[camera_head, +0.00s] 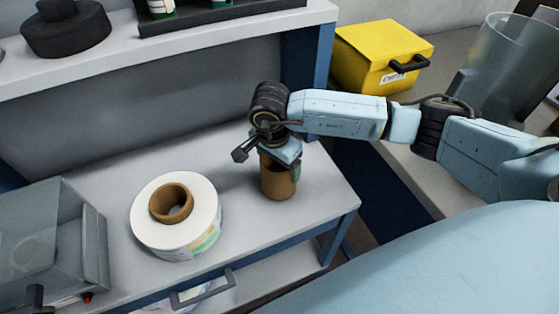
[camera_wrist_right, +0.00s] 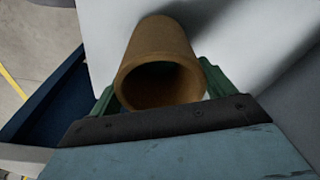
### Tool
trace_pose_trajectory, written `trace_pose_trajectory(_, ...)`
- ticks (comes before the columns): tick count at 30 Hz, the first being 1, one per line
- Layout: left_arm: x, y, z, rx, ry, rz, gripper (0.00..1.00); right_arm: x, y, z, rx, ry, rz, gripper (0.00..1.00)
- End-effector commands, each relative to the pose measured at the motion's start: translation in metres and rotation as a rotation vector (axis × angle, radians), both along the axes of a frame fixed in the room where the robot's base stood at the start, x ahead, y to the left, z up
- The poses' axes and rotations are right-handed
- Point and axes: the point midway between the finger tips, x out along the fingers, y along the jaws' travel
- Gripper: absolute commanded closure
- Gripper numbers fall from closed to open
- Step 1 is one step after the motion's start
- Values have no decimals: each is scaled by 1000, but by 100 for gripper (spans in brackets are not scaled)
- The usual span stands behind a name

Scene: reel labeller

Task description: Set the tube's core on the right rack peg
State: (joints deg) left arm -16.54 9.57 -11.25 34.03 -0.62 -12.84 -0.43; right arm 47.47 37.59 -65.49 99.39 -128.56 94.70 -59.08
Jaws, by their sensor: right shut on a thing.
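A brown cardboard core (camera_head: 279,184) is upright over the right part of the grey table, below my right gripper (camera_head: 281,165). In the right wrist view the hollow core (camera_wrist_right: 160,55) sits between the two green fingers of the right gripper (camera_wrist_right: 160,90), which is shut on it. Its open end faces the camera. I cannot tell whether its lower end touches the table. No rack peg can be made out in these views. My left gripper is not in view.
A white label reel (camera_head: 148,232) with a brown core lies on the table (camera_head: 105,160), left of the held core. A clear-covered machine (camera_head: 50,240) stands at far left. A shelf (camera_head: 200,52) runs behind. A yellow box (camera_head: 375,55) and clear bin (camera_head: 500,65) stand at right.

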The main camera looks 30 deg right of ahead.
Motion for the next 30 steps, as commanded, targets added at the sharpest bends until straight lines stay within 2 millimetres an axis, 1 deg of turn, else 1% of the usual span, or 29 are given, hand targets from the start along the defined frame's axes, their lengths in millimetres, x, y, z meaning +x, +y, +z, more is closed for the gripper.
trace_pose_trajectory(2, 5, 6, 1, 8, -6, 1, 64, 0, 0, 1, 0, -1, -1, 42)
trace_pose_trajectory(5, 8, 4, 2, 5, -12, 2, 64, 0, 0, 1, 0, -1, -1, 42)
trace_pose_trajectory(6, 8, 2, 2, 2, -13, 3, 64, 0, 0, 2, 0, -1, -1, 14)
trace_pose_trajectory(9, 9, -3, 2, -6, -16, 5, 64, 0, 0, 2, 0, -1, -1, 1)
trace_pose_trajectory(10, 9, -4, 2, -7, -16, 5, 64, 0, 0, 2, 0, -1, -1, 0)
trace_pose_trajectory(16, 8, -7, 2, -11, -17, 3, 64, 0, 0, 2, 0, 0, 0, 0)
trace_pose_trajectory(20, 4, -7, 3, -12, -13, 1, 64, 0, 1, 11, 0, -3, 0, 0)
trace_pose_trajectory(23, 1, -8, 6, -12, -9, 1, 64, 0, 3, 28, 1, -5, 2, 0)
trace_pose_trajectory(30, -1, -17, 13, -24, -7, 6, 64, -2, 9, 83, 0, -6, 2, 0)
